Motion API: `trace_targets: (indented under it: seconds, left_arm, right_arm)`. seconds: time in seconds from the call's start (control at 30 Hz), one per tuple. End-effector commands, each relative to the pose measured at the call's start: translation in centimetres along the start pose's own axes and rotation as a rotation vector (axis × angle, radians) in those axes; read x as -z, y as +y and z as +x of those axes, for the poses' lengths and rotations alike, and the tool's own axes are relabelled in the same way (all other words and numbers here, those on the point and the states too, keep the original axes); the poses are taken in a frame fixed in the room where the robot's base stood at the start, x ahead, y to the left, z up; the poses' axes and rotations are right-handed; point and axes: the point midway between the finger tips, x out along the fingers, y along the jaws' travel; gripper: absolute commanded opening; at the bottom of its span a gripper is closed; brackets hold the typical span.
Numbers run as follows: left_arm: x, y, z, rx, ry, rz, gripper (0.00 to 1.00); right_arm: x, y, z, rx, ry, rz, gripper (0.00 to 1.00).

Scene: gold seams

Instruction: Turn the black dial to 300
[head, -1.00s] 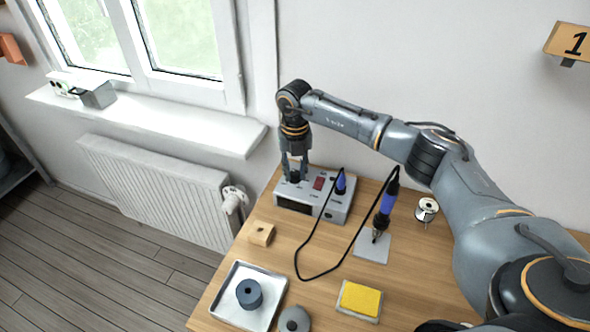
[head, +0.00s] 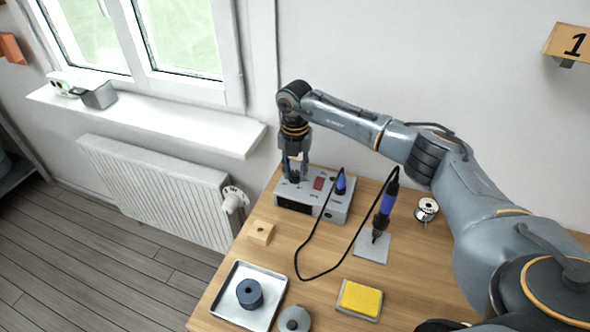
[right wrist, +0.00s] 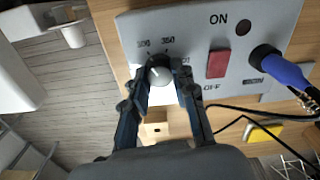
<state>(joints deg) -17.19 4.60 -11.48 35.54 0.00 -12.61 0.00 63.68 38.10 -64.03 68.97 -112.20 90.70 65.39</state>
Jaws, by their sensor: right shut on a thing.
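The black dial (right wrist: 159,70) sits on the top face of the grey soldering station (head: 340,204). In the right wrist view it looks dark grey with a pale mark, and small numbers are printed around it. One at the upper right looks like 350; the one at the upper left is too blurred to read surely. My right gripper (right wrist: 162,80) points down at the station and is shut on the dial, one finger on each side. In the head view the gripper (head: 294,174) mostly hides the dial. My left gripper is not in view.
Beside the dial are a red switch (right wrist: 219,64) and a blue cable plug (right wrist: 280,68). A soldering iron (head: 384,208) stands right of the station, its black cable looping over the table. A wooden block (head: 261,233), metal tray (head: 233,308) and yellow sponge (head: 360,299) lie in front.

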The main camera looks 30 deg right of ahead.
Motion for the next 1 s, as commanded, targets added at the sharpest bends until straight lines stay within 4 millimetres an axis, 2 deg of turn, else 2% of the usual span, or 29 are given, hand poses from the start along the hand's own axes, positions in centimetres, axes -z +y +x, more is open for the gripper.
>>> trace_targets:
  seconds: [0.13,0.17,0.23,0.27,0.53,0.67,0.77,1.0]
  left_arm:
    - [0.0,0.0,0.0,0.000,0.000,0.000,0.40]
    - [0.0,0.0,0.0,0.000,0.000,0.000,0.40]
    - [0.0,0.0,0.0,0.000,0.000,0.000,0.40]
    - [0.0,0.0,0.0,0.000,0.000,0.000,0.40]
    - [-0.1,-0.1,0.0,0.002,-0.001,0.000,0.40]
    - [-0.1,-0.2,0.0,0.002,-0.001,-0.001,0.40]
    - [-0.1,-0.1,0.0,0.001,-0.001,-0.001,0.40]
    - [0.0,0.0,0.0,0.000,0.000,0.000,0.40]
  right_arm:
    - [-0.1,0.0,-0.1,-0.002,-0.003,0.000,0.00]
    - [-0.1,0.0,-0.1,-0.002,-0.003,0.000,0.33]
    - [-0.1,0.0,-0.1,-0.002,-0.002,-0.001,0.47]
    - [-0.1,0.0,-0.1,-0.002,-0.002,-0.001,0.50]
    - [0.0,0.0,-0.1,-0.001,-0.001,-0.001,0.50]
    - [-0.1,0.1,-0.9,-0.003,-0.003,-0.002,0.50]
    - [-0.1,0.1,-2.5,-0.004,-0.005,-0.002,0.50]
    - [-0.1,0.0,-7.6,-0.003,-0.004,-0.001,0.50]
